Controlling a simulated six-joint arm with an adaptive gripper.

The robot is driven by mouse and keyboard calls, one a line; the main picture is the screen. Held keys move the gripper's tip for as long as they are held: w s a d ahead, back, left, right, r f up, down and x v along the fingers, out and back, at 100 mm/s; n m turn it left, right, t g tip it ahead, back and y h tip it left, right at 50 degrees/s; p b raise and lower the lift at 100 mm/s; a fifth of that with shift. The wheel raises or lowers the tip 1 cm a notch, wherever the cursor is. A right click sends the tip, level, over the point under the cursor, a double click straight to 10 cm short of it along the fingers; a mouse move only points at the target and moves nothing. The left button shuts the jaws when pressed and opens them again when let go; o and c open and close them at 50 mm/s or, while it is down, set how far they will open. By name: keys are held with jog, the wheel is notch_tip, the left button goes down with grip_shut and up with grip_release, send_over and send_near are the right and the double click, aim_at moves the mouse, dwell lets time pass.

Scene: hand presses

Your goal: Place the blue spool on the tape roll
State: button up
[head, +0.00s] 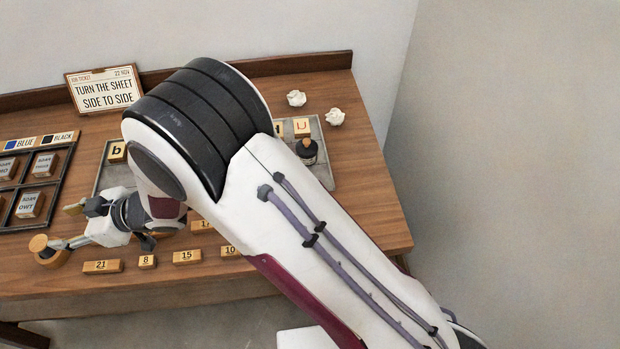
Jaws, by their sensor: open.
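My gripper (62,226) is at the left front of the wooden table, pointing left, with its two fingers spread apart and nothing seen between them. A round tan and brown thing (50,258) stands by the nearer fingertip, near the table's front edge. I cannot tell whether it is the tape roll, or whether the finger touches it. I cannot make out a blue spool; my arm hides much of the middle of the table.
A dark tray (68,165) with lettered blocks lies at the left. A grey board (323,172) bears letter blocks and a dark bottle (307,151). Numbered wooden blocks (187,257) line the front. Crumpled paper (335,117) lies back right. A sign (104,89) stands behind.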

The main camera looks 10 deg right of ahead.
jog(key=w+d+r+m+t+h, duration=0.2)
jog(key=w+d+r+t, duration=0.1)
jog(key=w+d+r, duration=0.4)
jog(key=w+d+r+m+t+h, duration=0.25)
jog(key=w+d, duration=0.35)
jog(key=d, duration=0.3)
jog(key=d+r+m+t+h, duration=0.15)
jog(key=d+r, duration=0.25)
jog(key=d, duration=0.6)
jog(key=d+r+m+h, duration=0.2)
jog(key=d+r+h, duration=0.1)
jog(key=d, duration=0.7)
jog(key=s+d+r+m+g+h, duration=0.1)
jog(key=s+d+r+m+h, duration=0.1)
jog(key=s+d, duration=0.5)
jog(key=s+d+r+m+h, duration=0.1)
jog(key=s+d+m+h, duration=0.15)
jog(key=d, duration=0.85)
jog(key=s+d+f+m+g, duration=0.1)
jog(key=s+d, duration=0.2)
jog(key=s, duration=0.5)
jog(key=s+d+f+m+g, duration=0.1)
jog(key=s+d+m, duration=0.1)
jog(key=s, duration=0.7)
jog(key=shift+s+d+g, duration=0.2)
jog(key=shift+d+g, duration=0.2)
jog(key=shift+d, duration=0.2)
